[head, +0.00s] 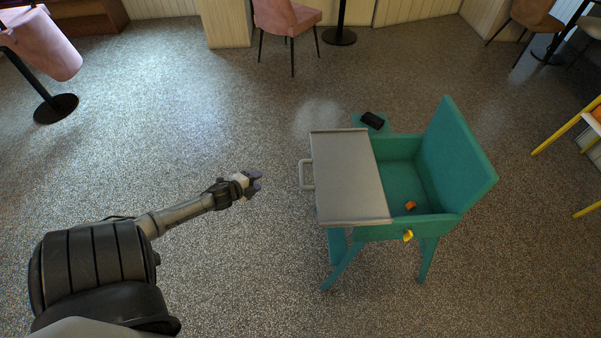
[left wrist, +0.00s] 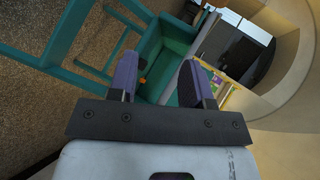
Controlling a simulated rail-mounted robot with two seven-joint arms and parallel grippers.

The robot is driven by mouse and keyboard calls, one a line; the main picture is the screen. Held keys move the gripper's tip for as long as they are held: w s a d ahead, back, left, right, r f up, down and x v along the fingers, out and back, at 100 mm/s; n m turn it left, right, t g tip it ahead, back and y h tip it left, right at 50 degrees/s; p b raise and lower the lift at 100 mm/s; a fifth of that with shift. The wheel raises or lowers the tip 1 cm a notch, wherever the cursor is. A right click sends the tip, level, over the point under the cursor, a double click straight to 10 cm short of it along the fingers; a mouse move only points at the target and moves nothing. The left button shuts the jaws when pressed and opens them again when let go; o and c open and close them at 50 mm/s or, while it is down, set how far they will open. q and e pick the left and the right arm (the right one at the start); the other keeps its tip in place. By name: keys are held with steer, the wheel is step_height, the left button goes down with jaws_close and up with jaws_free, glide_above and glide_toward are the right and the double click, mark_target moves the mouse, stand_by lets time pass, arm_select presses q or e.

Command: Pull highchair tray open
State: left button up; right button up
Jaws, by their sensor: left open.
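The teal highchair (head: 478,170) stands right of centre in the head view. Its flat grey tray (head: 350,178) lies level across the front, with the seat showing between tray and backrest. A pale handle (head: 301,175) sticks out from the tray's left edge. My left gripper (head: 257,181) is open and empty, a short gap left of the handle and not touching it. In the left wrist view its two purple fingers (left wrist: 158,70) are spread, with the teal highchair frame (left wrist: 70,35) beyond them. My right gripper is not in view.
A small orange item (head: 410,205) lies on the seat, and a yellow piece (head: 407,235) is on the chair's near side. A dark object (head: 372,120) sits on a teal ledge at the far side. Pink chairs (head: 288,17) stand at the back. The floor around my left arm is clear.

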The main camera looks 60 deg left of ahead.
mark_target(302, 173)
arm_select(q)
steer(key=w+d+r+m+t+h, duration=0.2)
steer(key=d+r+m+t+h, duration=0.25)
steer(key=d+m, duration=0.2)
steer(key=shift+m+g+h, duration=0.25)
steer(key=shift+g+h, duration=0.1)
steer(key=shift+h, duration=0.1)
steer(key=w+f+b, duration=0.1)
steer(key=w, duration=0.3)
steer(key=w+f+b, duration=0.1)
steer(key=w, duration=0.4)
steer(key=w+f+b, duration=0.1)
steer(key=w, duration=0.3)
steer(key=shift+w, duration=0.2)
jaws_close()
